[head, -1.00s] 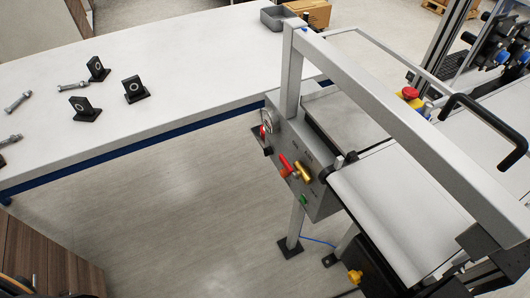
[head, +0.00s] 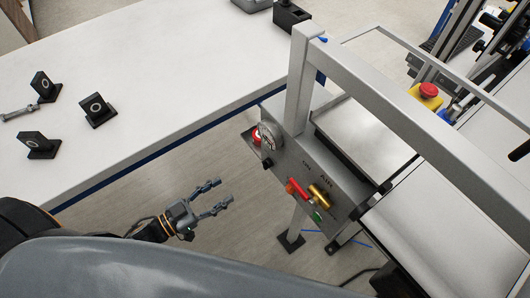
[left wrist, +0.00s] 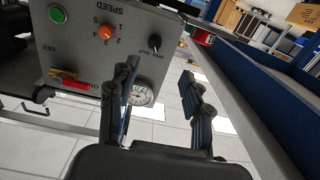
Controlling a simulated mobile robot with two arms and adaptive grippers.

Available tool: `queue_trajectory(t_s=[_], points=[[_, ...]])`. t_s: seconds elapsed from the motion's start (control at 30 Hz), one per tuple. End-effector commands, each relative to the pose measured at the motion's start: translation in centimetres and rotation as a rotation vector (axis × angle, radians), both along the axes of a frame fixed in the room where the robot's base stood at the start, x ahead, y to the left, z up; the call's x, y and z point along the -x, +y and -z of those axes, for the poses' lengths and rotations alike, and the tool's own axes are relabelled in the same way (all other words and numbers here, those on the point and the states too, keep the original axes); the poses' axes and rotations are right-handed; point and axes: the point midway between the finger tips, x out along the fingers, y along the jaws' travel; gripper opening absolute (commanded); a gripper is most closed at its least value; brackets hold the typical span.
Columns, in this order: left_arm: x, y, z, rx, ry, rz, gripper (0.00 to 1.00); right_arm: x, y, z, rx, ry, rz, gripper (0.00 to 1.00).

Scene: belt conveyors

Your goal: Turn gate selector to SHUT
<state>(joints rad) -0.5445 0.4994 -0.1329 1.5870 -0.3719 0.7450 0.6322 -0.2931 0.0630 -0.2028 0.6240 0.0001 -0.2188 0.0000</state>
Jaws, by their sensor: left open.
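The grey control panel (head: 290,170) is on the side of the conveyor. In the left wrist view its front carries a small black knob (left wrist: 155,43) beside an orange SPEED knob (left wrist: 105,32). My right gripper is not in view.
The panel also bears a gauge (left wrist: 141,94), a green button (left wrist: 57,14) and a red-handled brass valve (head: 318,194). A white frame post (head: 300,80) rises above it. The white table (head: 170,70) with black blocks is at left. Floor lies open between.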

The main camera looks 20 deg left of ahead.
Motion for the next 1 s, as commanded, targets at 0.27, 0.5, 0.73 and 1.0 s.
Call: queue_trajectory(t_s=[0.27,0.5,0.73,1.0], points=[[-2.5,-2.2,-0.8,0.010,-0.014,0.013,0.49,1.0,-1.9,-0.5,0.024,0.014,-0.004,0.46],[-6.7,-5.4,-0.7,0.010,-0.013,0.011,0.49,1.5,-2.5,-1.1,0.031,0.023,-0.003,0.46],[-9.6,-7.7,-0.6,0.008,-0.010,0.011,0.49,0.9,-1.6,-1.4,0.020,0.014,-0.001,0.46],[-10.8,-8.7,-0.4,0.006,-0.008,0.011,0.49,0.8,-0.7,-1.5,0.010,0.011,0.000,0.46]])
